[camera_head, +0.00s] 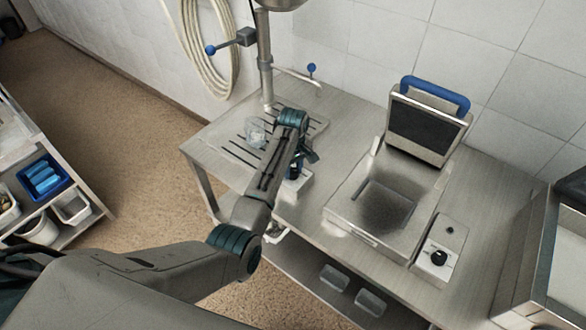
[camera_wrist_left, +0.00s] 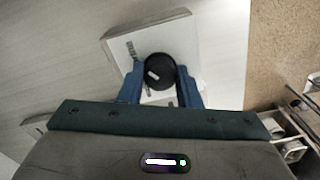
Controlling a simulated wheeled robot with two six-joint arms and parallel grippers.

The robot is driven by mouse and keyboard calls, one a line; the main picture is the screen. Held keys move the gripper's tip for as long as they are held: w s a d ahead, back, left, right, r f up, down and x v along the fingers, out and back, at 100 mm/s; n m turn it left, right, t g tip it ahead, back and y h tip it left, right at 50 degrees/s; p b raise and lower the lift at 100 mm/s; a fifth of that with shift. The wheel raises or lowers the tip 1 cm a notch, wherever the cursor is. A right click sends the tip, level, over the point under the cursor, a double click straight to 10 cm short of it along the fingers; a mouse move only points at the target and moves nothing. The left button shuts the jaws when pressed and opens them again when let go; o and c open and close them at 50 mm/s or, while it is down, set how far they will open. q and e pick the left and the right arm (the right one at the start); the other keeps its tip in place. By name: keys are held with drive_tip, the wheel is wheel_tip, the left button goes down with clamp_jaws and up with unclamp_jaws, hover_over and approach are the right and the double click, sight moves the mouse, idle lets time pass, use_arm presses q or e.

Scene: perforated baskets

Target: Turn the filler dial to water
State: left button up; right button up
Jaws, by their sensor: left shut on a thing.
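The filler dial (camera_wrist_left: 160,72) is a round black knob with a short white mark, on top of a white box (camera_wrist_left: 181,37). In the left wrist view the mark sits left of the knob's middle, and I cannot read the print on the box. My left gripper (camera_wrist_left: 160,80) is shut on the dial, one blue finger on each side. In the head view the gripper (camera_head: 301,160) comes down over the white box (camera_head: 299,184) on the metal table, and my arm hides part of it. My right gripper is not in view.
A glass container (camera_head: 256,132) stands on the slotted drain left of my gripper, near a metal tap column (camera_head: 265,75). To the right are an open contact grill (camera_head: 385,200) and a control box with another black knob (camera_head: 438,257). Clear containers sit on the lower shelf.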

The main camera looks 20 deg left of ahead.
use_arm(q)
drive_tip(key=shift+n, duration=0.8)
drive_tip(key=o, duration=1)
drive_tip(key=shift+c, duration=0.2)
